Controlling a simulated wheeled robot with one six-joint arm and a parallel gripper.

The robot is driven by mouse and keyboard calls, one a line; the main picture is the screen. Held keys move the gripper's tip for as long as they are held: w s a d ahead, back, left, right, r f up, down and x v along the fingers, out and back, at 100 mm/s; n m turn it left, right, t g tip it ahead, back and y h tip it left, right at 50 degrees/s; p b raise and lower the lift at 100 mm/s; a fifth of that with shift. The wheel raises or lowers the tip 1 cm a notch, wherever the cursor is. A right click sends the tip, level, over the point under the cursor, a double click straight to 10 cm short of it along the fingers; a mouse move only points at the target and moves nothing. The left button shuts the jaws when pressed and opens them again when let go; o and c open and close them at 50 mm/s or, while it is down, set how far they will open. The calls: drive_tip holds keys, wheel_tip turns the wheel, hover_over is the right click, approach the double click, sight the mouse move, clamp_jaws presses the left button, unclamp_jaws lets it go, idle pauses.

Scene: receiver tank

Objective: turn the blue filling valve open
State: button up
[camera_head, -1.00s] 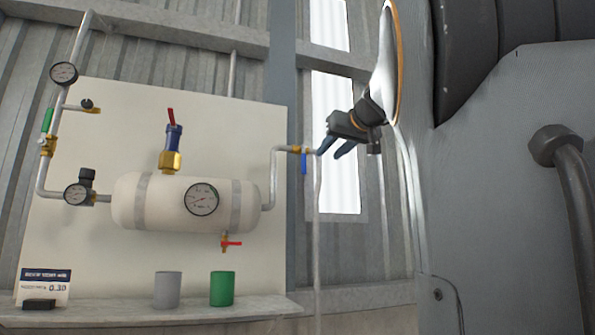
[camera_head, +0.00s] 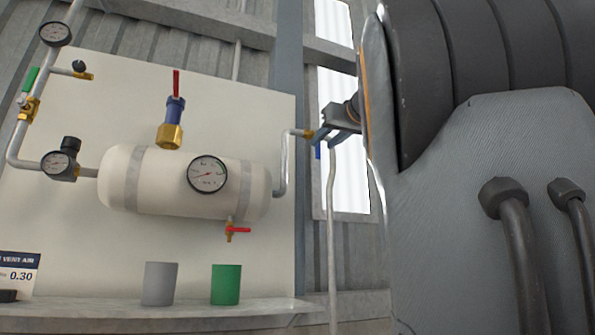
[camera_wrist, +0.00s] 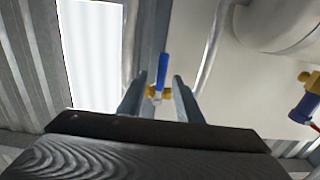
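The blue filling valve has a brass body (camera_head: 308,133) on the grey pipe right of the white tank (camera_head: 185,183). Its blue handle (camera_head: 318,152) hangs down in the head view, partly hidden by my gripper (camera_head: 328,133). My gripper is at the valve. In the wrist view my gripper (camera_wrist: 159,84) is open, with one finger on each side of the blue handle (camera_wrist: 162,68) and brass body (camera_wrist: 154,93). A gap shows between the handle and each finger. I cannot tell whether the fingers reach level with the handle.
A red-handled drain valve (camera_head: 236,230) hangs under the tank. A grey cup (camera_head: 160,284) and a green cup (camera_head: 226,285) stand on the shelf (camera_head: 180,312) below. A thin pipe (camera_head: 332,230) runs downward close to my gripper. A green-handled valve (camera_head: 31,80) is far left.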

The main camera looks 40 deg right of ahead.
drive_tip(key=shift+w+f, duration=0.35)
drive_tip(key=shift+f, duration=0.1)
drive_tip(key=p+x, duration=0.3)
drive_tip(key=x, duration=0.4)
drive_tip(key=shift+w+p, duration=0.3)
drive_tip(key=shift+w, duration=0.1)
drive_tip(key=shift+d, duration=0.1)
drive_tip(key=shift+c, duration=0.3)
clamp_jaws()
